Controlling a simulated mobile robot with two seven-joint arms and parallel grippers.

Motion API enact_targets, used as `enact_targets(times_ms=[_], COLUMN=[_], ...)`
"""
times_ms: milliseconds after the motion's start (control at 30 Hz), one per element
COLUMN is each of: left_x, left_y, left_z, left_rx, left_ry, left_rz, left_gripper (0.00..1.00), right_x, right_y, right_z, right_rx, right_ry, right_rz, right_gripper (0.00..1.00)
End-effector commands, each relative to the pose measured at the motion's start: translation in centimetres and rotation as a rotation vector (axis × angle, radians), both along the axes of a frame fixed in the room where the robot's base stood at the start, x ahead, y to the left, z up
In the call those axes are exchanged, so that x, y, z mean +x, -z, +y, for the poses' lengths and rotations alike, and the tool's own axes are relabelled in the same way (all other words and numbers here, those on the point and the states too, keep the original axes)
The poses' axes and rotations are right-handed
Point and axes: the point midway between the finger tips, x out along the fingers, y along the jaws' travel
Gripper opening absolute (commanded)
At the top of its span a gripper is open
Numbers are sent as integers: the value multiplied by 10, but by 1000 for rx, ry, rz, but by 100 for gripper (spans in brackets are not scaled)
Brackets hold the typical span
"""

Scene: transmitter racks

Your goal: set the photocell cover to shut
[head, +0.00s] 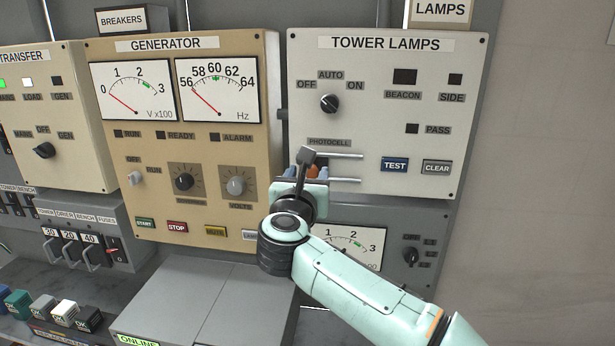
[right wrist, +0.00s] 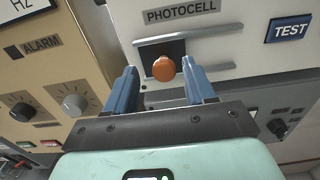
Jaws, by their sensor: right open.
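The photocell cover's orange knob (right wrist: 163,68) shows in the right wrist view under the PHOTOCELL label (right wrist: 181,12), at the left part of two horizontal metal rails (right wrist: 205,40). A dark square patch shows behind it; I cannot tell whether this is the cover plate or the window. In the head view the knob (head: 314,170) is mostly hidden by my right gripper (head: 306,173). That gripper is open, its blue fingers on either side of the knob, with visible gaps between. My left gripper is not in view.
The rails run on to the right with clear panel along them. The TEST button (head: 395,165) and CLEAR button (head: 437,167) lie to the right, the lamp selector knob (head: 329,103) above. The GENERATOR panel (head: 180,130), with its volts knob (head: 236,186), is close on the left.

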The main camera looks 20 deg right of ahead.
Motion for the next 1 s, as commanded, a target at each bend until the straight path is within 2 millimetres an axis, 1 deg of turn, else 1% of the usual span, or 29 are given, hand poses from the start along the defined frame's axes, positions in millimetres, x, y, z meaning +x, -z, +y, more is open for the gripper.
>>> enact_targets(times_ms=[167,300,500,600,700,800,1000], left_x=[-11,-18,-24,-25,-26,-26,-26], left_y=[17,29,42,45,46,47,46], left_z=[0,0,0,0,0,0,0], left_rx=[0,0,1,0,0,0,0], left_ry=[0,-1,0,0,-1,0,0], left_rz=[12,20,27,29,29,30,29], left_gripper=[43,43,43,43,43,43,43], right_x=[-26,-53,-88,-99,-106,-109,-110], right_y=[4,5,3,2,1,1,0], right_z=[17,35,56,63,67,68,69], right_rx=[2,1,1,1,0,0,0], right_ry=[-6,-7,-7,-6,-5,-3,-3], right_rz=[0,0,-1,-1,0,0,0], right_gripper=[54,54,54,54,54,54,54])
